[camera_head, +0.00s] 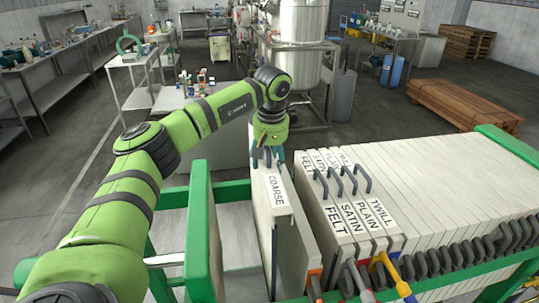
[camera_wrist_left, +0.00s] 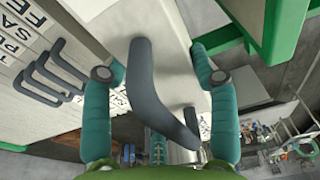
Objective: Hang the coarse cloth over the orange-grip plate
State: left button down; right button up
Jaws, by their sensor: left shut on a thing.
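The coarse cloth (camera_head: 277,192) is a white folded piece labelled COARSE, with a dark loop handle (camera_wrist_left: 147,85) on top. My left gripper (camera_head: 267,147) is over its far end. In the left wrist view, the teal fingers of my left gripper (camera_wrist_left: 160,77) are on either side of the cloth's white top (camera_wrist_left: 130,22), shut on it, with the handle between them. An orange grip (camera_head: 315,272) shows at the near end, just right of the cloth. My right gripper is out of view.
Cloths labelled FELT, SATIN, PLAIN and TWILL (camera_head: 350,215) stand close on the right, with red and yellow grips (camera_head: 381,262) below. A long row of white plates (camera_head: 450,190) fills the right. A green-framed end plate (camera_head: 200,235) stands left, with a gap before the coarse cloth.

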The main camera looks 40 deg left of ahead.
aim_at(295, 193)
pick_arm(q)
jog(key=shift+f+b, duration=2)
jog(key=shift+f, duration=2.25)
jog(key=shift+w+d+r+p, duration=0.2)
jog(key=shift+w+d+p, duration=0.65)
jog(key=shift+w+d, duration=1.3)
jog(key=shift+w, duration=0.2)
jog(key=shift+w+d, duration=0.3)
jog(key=shift+w, duration=0.2)
jog(key=shift+f+b, duration=0.95)
jog(key=shift+f, duration=1.3)
